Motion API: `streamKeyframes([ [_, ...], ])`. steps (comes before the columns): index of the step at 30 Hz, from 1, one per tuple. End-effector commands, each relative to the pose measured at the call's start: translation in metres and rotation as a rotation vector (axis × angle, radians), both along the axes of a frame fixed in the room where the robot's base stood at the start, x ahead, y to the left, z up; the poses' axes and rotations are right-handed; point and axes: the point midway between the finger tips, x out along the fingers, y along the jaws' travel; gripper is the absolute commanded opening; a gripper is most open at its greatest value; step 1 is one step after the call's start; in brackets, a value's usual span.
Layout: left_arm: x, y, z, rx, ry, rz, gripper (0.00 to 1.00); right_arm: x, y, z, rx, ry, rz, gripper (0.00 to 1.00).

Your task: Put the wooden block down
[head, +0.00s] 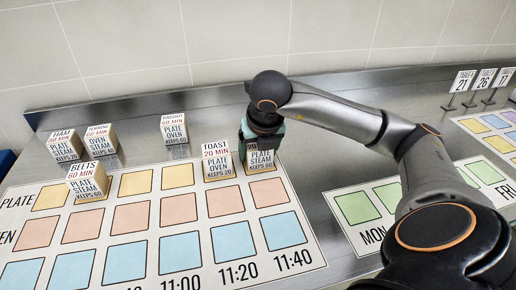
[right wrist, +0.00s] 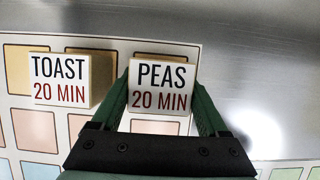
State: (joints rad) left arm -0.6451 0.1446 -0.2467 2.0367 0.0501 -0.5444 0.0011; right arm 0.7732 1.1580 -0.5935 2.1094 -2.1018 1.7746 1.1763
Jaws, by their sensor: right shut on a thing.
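The wooden block labelled PEAS 20 MIN (right wrist: 160,88) is between the fingers of my right gripper (right wrist: 160,105), which is shut on it. In the head view this block (head: 261,161) shows PLATE, STEAM, KEEPS 60 on its front; my right gripper (head: 262,130) covers part of its top. The block is upright at the right end of the chart's top yellow row, in line with the 11:40 column. I cannot tell whether its base touches the chart (head: 318,262). My left gripper is not in view.
The TOAST block (head: 219,163) stands close on the left, a small gap away. BEETS (head: 88,181) stands on the chart; three more blocks, one marked HAM (head: 65,147), stand behind it. A weekday chart (head: 372,238) lies right, table number cards (head: 487,79) at back right.

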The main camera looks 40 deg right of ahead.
Motion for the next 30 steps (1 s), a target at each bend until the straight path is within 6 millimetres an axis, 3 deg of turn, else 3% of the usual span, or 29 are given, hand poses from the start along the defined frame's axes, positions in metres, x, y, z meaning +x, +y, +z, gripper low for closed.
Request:
streamKeyframes([
  [1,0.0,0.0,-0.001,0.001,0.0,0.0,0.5,0.0,0.0,-0.001,0.001,0.0,0.0,0.8],
  [6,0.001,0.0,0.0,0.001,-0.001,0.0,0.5,0.0,0.0,0.0,0.001,0.0,0.0,1.0],
  [17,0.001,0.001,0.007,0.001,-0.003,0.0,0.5,0.0,0.0,0.006,0.001,0.0,0.0,1.0],
  [30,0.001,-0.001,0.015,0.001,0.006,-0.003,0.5,-0.029,0.017,0.09,0.001,-0.005,0.002,1.0],
])
